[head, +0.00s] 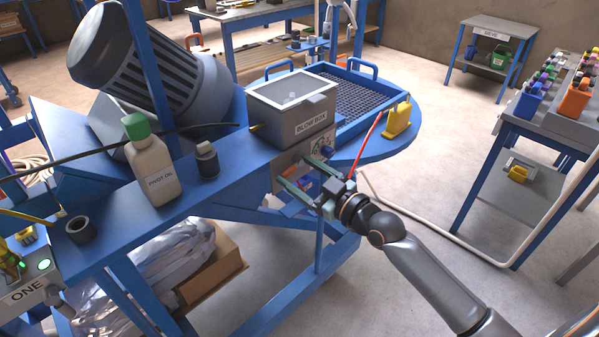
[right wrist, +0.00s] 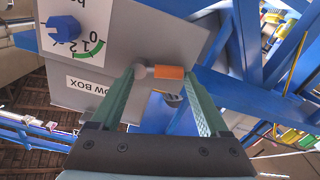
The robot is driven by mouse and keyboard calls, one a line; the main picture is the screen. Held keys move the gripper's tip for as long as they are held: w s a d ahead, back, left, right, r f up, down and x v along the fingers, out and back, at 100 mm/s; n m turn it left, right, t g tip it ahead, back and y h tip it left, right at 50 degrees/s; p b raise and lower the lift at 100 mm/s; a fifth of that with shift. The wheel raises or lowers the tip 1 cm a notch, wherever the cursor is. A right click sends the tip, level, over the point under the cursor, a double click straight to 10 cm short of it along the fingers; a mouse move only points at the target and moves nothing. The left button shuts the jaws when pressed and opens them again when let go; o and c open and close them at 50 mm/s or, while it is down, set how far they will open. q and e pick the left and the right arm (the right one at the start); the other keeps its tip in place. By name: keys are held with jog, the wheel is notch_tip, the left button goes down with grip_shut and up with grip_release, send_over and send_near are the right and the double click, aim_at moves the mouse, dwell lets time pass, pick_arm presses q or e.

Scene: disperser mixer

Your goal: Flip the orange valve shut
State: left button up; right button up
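The orange valve (right wrist: 169,72) shows in the right wrist view as a short orange handle on a round grey stub, below the blow box (right wrist: 118,82). In the head view the blow box (head: 292,105) is a grey box with a glass lid on the blue bench; I cannot clearly make out the valve there. My right gripper (head: 293,170) reaches to the front of the box from the right. In the right wrist view its green fingers (right wrist: 161,74) are open, with the handle between or just beyond their tips; contact is unclear. My left gripper is not in view.
A blue knob (right wrist: 63,28) with a numbered dial sits on the same panel. A mesh-bottomed blue tray (head: 350,92) lies behind the box.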

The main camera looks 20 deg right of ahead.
jog(key=c, duration=1)
jog(key=shift+r+m+p, duration=0.35)
jog(key=shift+m+p, duration=0.15)
jog(key=shift+p, duration=0.1)
jog(key=shift+r+m+p, duration=0.1)
jog(key=shift+m+p, duration=0.25)
jog(key=shift+m, duration=0.05)
jog(key=shift+m+p, duration=0.3)
jog(key=shift+m, duration=0.3)
jog(key=o, duration=1.4)
